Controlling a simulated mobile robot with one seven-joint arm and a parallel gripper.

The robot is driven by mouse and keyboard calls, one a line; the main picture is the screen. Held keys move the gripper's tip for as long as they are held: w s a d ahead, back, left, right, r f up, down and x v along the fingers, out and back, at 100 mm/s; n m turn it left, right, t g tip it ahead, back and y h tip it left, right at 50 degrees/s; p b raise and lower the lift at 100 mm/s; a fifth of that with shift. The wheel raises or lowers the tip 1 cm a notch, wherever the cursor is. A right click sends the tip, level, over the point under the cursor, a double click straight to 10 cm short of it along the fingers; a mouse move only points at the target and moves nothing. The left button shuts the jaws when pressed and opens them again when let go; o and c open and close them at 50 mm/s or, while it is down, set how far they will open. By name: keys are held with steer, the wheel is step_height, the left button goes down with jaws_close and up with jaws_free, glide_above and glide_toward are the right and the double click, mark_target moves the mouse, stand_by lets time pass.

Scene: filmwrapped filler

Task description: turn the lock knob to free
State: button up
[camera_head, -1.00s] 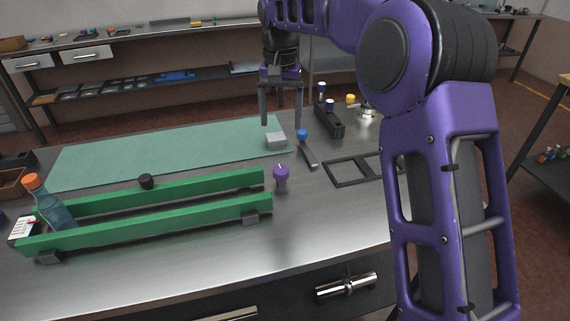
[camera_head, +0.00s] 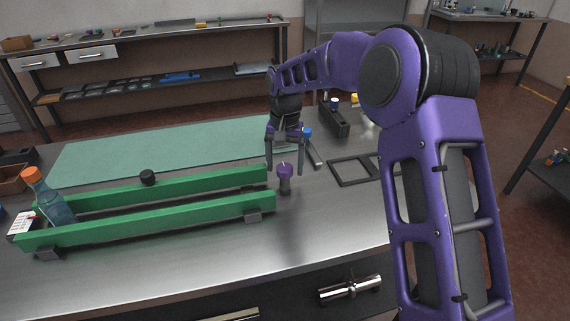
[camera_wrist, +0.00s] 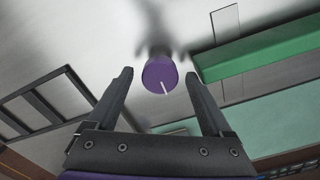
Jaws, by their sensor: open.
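The lock knob (camera_head: 285,171) is purple and stands upright on a short grey post at the right end of the green rails. In the wrist view the knob (camera_wrist: 160,75) shows from above with a white line on its top, slanting toward the lower right. My gripper (camera_head: 285,168) is open and points down over the knob. In the wrist view my fingertips (camera_wrist: 158,75) lie on either side of the knob, with gaps to both. I cannot tell whether the fingertips are down at the knob's height.
Two green rails (camera_head: 160,226) run left from the knob; a bottle with an orange cap (camera_head: 55,205) leans at their left end. A black knob (camera_head: 148,177) sits by the back rail. A black frame (camera_head: 350,170) lies to the right. The steel bench front (camera_head: 190,262) is clear.

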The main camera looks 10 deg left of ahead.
jaws_close()
stand_by(0.3)
steer(key=shift+r, duration=0.1)
steer(key=n+p, duration=0.2)
steer(key=n, duration=0.1)
steer(key=shift+r+n, duration=0.1)
steer(key=shift+n, duration=0.3)
steer(key=n+p, duration=0.2)
steer(key=n, duration=0.3)
steer(key=n+p, duration=0.1)
steer(key=n, duration=0.4)
steer(key=shift+a, duration=0.1)
steer(key=shift+s+n, duration=0.1)
steer(key=shift+n, duration=2)
